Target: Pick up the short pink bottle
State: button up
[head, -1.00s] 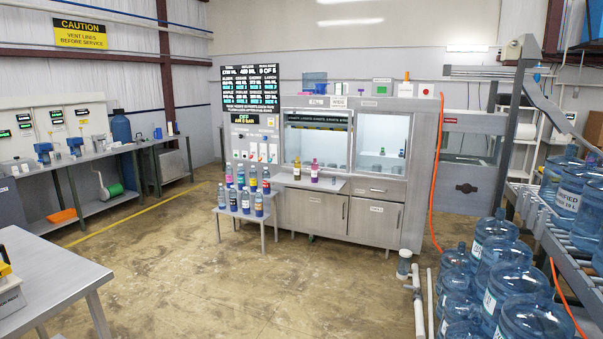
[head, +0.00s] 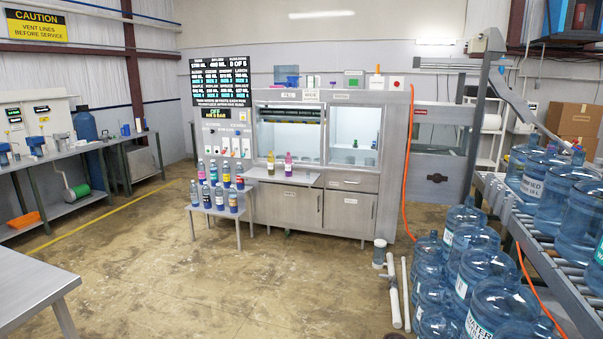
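A bottle with a pink body and a dark lower part (head: 288,164) stands upright on the steel ledge (head: 306,180) at the front of the filling cabinet, in the middle of the head view. A yellow bottle (head: 270,163) stands just to its left, apart from it. Several more bottles, with blue and purple colours, stand in two rows on a small stepped steel bench (head: 240,214) left of the ledge. My gripper is not in view.
Open concrete floor (head: 210,275) lies before the cabinet (head: 282,208). A steel table (head: 25,285) is at the near left. Large blue water jugs (head: 495,305) and a roller conveyor (head: 545,250) fill the right. White pipes (head: 393,292) and an orange hose (head: 409,175) stand near them.

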aim_at(288, 160)
jog(key=i+j, duration=0.1)
jog(key=i, duration=0.95)
jog(key=i+j+z, duration=0.1)
jog(key=i, duration=0.45)
jog(key=i+j, duration=0.2)
jog(key=i, duration=0.35)
jog(key=i+j, duration=0.1)
jog(key=i, duration=0.4)
jog(key=i+j+z, duration=0.1)
jog(key=i, duration=0.45)
jog(key=i+j, duration=0.2)
jog(key=i, duration=0.35)
